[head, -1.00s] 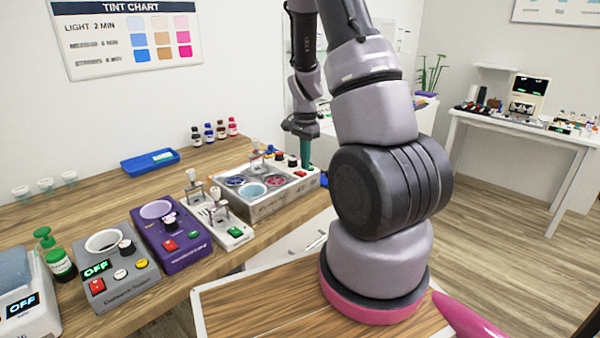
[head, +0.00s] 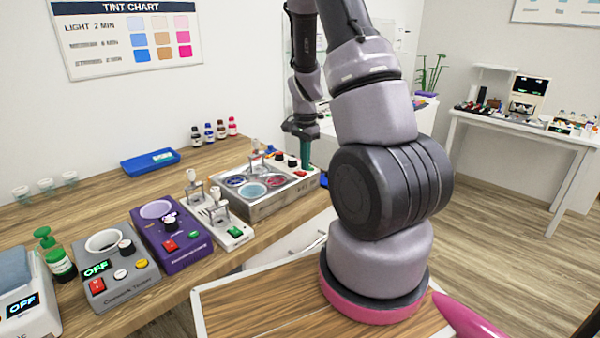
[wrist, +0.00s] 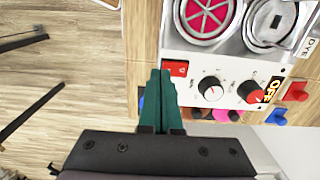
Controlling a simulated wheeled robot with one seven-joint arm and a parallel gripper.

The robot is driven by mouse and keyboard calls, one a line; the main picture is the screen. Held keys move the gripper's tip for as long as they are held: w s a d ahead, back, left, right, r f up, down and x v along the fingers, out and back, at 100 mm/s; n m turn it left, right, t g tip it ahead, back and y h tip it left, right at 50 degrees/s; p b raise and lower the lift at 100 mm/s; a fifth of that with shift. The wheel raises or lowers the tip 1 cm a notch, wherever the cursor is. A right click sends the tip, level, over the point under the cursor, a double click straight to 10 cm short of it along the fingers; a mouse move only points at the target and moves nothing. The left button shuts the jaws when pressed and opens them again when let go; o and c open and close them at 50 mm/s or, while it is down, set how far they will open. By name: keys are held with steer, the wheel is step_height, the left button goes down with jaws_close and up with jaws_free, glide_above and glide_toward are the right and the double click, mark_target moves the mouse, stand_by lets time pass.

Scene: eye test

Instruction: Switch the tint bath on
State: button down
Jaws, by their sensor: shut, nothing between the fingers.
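The tint bath (head: 262,207) is a grey metal box with round wells, at the far end of the bench in the head view.
A purple device (head: 182,252), a grey device (head: 124,288) and a small white stand device (head: 233,239) line the bench. A blue tray (head: 138,165) and several small bottles (head: 210,134) lie behind.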

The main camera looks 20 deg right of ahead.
steer(key=shift+f, duration=0.8)
step_height(320, 180, up, 7)
stand_by(1.0)
steer(key=shift+r, duration=0.15)
stand_by(0.3)
step_height(320, 180, up, 7)
steer(key=n+t, duration=0.1)
glide_above(305, 176)
steer(key=s+a, duration=0.1)
steer(key=a, duration=0.2)
steer(key=s+a+r+n+t+y, duration=0.25)
steer(key=s+a+r, duration=0.2)
steer(key=r, duration=0.45)
steer(key=s+a+r+n+t, duration=0.2)
steer(key=s+a+r+n, duration=0.1)
steer(key=s+r, duration=0.2)
steer(key=s+a+r+n+t, duration=0.1)
steer(key=s+a+r+n, duration=0.2)
steer(key=s, duration=0.6)
step_height(305, 176, up, 2)
steer(key=shift+r+t, duration=0.25)
steer(key=shift+t, duration=0.1)
